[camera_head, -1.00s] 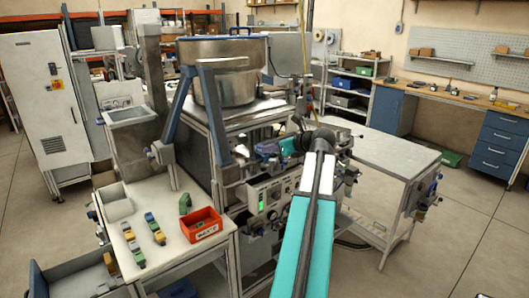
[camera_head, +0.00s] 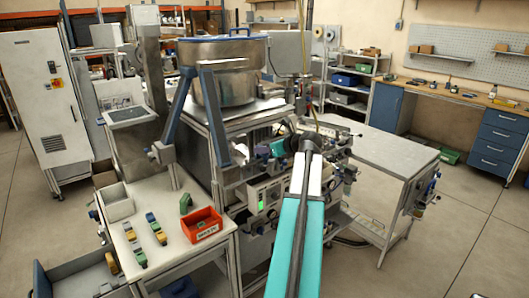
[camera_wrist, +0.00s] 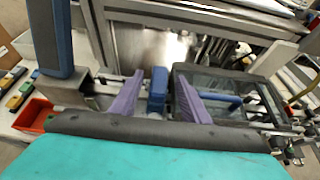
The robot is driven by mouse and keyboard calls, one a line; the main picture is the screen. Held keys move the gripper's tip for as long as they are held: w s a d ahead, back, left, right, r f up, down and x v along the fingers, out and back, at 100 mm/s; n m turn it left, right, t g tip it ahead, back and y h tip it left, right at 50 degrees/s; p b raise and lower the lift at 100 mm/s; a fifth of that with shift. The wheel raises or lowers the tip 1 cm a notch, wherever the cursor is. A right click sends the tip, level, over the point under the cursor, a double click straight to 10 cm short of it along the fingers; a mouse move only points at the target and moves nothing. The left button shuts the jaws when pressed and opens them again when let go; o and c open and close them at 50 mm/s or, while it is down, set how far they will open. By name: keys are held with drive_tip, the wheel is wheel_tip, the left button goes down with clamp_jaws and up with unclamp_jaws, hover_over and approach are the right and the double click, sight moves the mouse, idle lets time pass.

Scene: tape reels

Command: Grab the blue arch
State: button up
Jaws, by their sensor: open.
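My gripper (camera_head: 262,152) is at the front of the machine. In the wrist view my gripper (camera_wrist: 157,98) shows two purple fingers spread apart, with nothing held. A blue upright piece (camera_wrist: 158,84) shows between the fingers, beyond them, and a blue bar (camera_wrist: 222,98) runs behind the right finger. I cannot tell whether either is the blue arch. On the white side table (camera_head: 165,238) a green arch-like block (camera_head: 186,203) stands near the red bin (camera_head: 203,224). No blue arch can be made out clearly among the small blocks there.
Small yellow and green blocks (camera_head: 156,229) lie left of the red bin, near a pale open box (camera_head: 117,204). The steel bowl (camera_head: 224,75) and blue struts (camera_head: 213,115) rise above the machine. A grey-topped table (camera_head: 385,150) at right is mostly clear.

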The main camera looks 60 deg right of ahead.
idle(0.4)
clamp_jaws()
drive_tip(key=shift+r, duration=0.2)
drive_tip(key=shift+r+b, duration=0.8)
drive_tip(key=shift+r, duration=0.75)
drive_tip(key=s+a+b, duration=0.1)
drive_tip(key=s+a, duration=0.1)
drive_tip(key=a, duration=0.5)
drive_tip(key=s+a+r+b, duration=0.1)
drive_tip(key=s+a+b, duration=0.1)
drive_tip(key=a, duration=0.6)
drive_tip(key=shift+s+r, duration=0.25)
drive_tip(key=shift+s, duration=0.25)
drive_tip(key=shift+a, duration=0.1)
